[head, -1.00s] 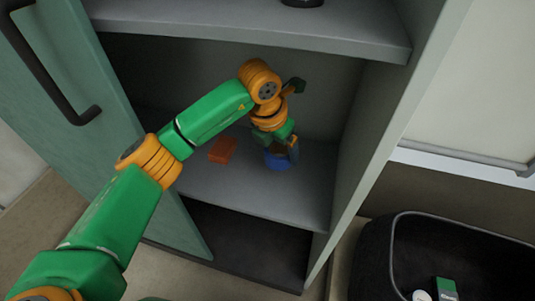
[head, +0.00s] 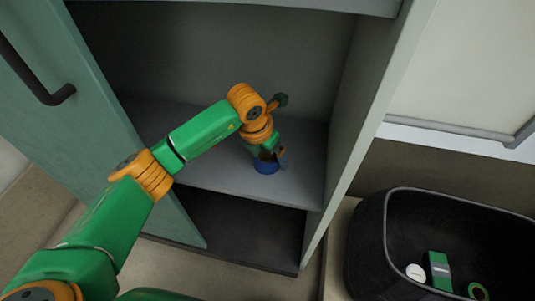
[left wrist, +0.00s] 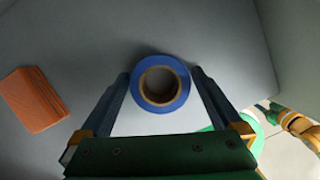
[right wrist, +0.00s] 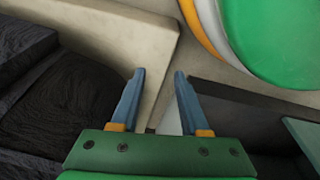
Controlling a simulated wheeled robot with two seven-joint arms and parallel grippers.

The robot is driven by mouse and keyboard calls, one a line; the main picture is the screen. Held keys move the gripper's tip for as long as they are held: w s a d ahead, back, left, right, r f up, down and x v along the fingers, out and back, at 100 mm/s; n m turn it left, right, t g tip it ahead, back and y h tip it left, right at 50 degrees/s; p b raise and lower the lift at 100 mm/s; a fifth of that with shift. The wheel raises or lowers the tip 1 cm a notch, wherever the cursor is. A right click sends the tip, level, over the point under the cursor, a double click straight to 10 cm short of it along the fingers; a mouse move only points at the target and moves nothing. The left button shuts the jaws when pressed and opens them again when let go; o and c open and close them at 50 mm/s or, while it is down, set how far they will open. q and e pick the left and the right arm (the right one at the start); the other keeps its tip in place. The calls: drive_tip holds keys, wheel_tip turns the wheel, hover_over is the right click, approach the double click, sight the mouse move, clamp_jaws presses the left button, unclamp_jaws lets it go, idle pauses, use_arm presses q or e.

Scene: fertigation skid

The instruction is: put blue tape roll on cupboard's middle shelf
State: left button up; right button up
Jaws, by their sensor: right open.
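The blue tape roll (head: 266,168) lies flat on the cupboard's middle shelf (head: 225,182), close to its front edge. In the left wrist view the roll (left wrist: 160,84) shows its brown core and sits between the fingers of my left gripper (left wrist: 160,74). The fingers stand apart on both sides of it, with what look like narrow gaps. My left gripper (head: 268,156) reaches down to the roll in the head view. My right gripper (right wrist: 159,72) is open and empty, outside the cupboard, near a dark bin.
An orange-red block (left wrist: 35,100) lies on the shelf beside the roll; my arm hides it in the head view. The green cupboard door (head: 85,110) stands open at left. A black bin (head: 372,235) with small items, including a green box (head: 438,270), stands at right.

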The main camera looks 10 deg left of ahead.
sight(260, 163)
use_arm(q)
drive_tip(key=p+v, duration=0.3)
drive_tip(key=v, duration=0.9)
use_arm(e)
drive_tip(key=s+d, duration=0.1)
drive_tip(key=s+f, duration=0.1)
drive_tip(key=s, duration=0.1)
drive_tip(key=shift+d, duration=0.4)
use_arm(q)
drive_tip(key=shift+a, duration=0.1)
